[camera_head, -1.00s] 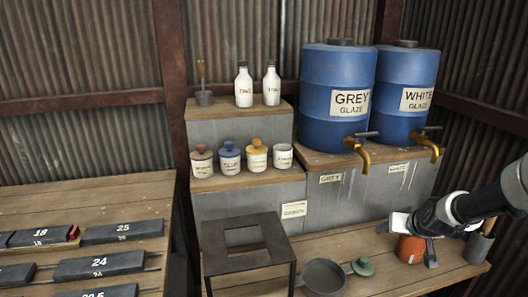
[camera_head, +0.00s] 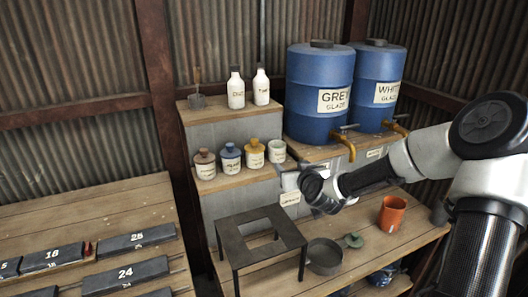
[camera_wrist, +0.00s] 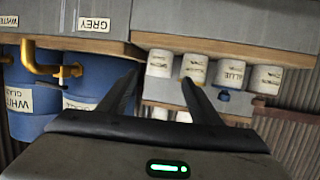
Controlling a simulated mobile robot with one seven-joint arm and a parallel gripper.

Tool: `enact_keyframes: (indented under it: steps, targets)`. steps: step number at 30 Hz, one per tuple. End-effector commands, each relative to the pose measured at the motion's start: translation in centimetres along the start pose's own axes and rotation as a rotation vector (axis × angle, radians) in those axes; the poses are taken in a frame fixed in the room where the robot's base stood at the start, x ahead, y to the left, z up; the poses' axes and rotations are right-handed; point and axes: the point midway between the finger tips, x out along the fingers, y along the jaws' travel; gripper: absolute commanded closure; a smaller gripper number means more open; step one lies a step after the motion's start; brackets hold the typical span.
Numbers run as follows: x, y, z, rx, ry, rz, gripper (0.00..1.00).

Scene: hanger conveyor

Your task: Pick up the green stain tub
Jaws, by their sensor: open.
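Several small white stain tubs stand in a row on the middle step of the grey shelf. The rightmost tub (camera_head: 277,151) has no lid, and its label is too small to read in the head view; it also shows upside down in the wrist view (camera_wrist: 160,63). A green knobbed lid (camera_head: 353,240) lies on the bench below. No tub with a green lid on it is in view. My gripper (camera_head: 316,190) is in front of the shelf, below and right of the tubs. In the wrist view my gripper (camera_wrist: 158,82) is open and empty, its fingers apart.
Beside the lidless tub stand the yellow-lidded (camera_head: 254,154), blue-lidded (camera_head: 230,161) and brown-lidded (camera_head: 204,164) tubs. A dark metal stand (camera_head: 240,248), a pan (camera_head: 325,257) and an orange pot (camera_head: 392,214) occupy the bench. Blue glaze barrels (camera_head: 319,110) with taps stand right.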

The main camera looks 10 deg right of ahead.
Motion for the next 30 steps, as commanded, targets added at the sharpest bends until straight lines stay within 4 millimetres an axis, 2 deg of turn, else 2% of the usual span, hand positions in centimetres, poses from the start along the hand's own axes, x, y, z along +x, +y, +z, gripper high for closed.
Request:
enact_keyframes:
  steps: [5,15,18,25,30]
  targets:
    - [2.8,-0.1,0.1,0.003,0.001,-0.002,0.42]
    - [10.0,-0.1,0.0,0.003,0.0,0.0,0.42]
    - [11.2,-0.1,-0.1,0.001,0.001,-0.001,0.42]
    - [12.8,-0.2,-0.2,0.002,0.0,-0.001,0.42]
    - [15.3,-0.5,-0.7,0.005,0.0,0.0,0.42]
